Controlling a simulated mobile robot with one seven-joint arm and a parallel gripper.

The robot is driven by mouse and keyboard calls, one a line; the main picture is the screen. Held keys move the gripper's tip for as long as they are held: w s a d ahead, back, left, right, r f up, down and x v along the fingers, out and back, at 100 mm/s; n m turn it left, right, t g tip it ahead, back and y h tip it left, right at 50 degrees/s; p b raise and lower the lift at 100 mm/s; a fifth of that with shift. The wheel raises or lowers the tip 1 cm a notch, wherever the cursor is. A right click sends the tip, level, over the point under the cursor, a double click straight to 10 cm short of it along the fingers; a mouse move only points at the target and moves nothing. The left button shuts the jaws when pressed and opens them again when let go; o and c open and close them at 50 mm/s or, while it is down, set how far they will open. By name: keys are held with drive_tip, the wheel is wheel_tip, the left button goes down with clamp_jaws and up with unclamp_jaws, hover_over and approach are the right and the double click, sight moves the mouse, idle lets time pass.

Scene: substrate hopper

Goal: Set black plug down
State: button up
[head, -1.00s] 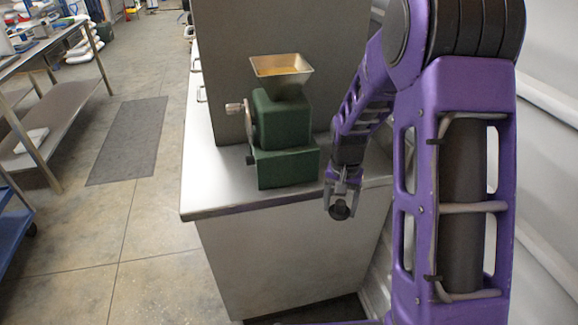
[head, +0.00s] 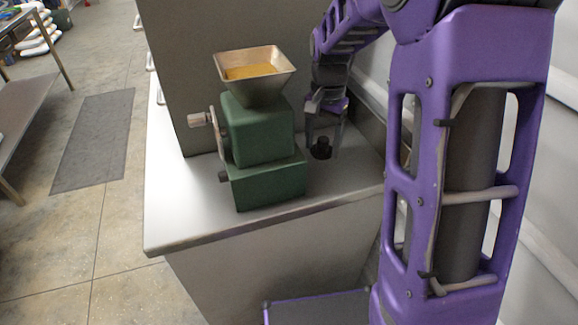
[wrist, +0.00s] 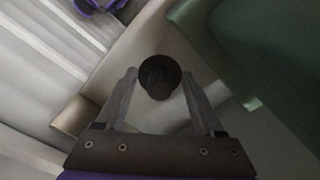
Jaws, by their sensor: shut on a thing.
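The black plug (head: 321,149) is a small dark round piece with a narrower knob. My gripper (head: 322,138) is shut on it and points down over the counter, just right of the green machine. In the wrist view the plug (wrist: 159,77) sits between the tips of my gripper (wrist: 159,82). The plug is at or close above the counter top (head: 185,215); I cannot tell whether it touches.
The green machine (head: 262,140) with a hopper (head: 256,72) of yellow-brown material stands left of my gripper; its crank (head: 205,119) points left. A grey panel rises behind. A wall is at the right. The counter's front left is clear.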

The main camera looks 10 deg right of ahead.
sight(319, 179)
wheel_tip(319, 179, down, 8)
drive_tip(key=shift+f+b, duration=0.2)
drive_tip(key=shift+b, duration=0.4)
drive_tip(key=shift+f, duration=0.1)
drive_tip(key=o, duration=1)
drive_tip(key=shift+c, duration=0.2)
drive_tip(key=o, duration=0.4)
drive_tip(key=shift+o, duration=0.2)
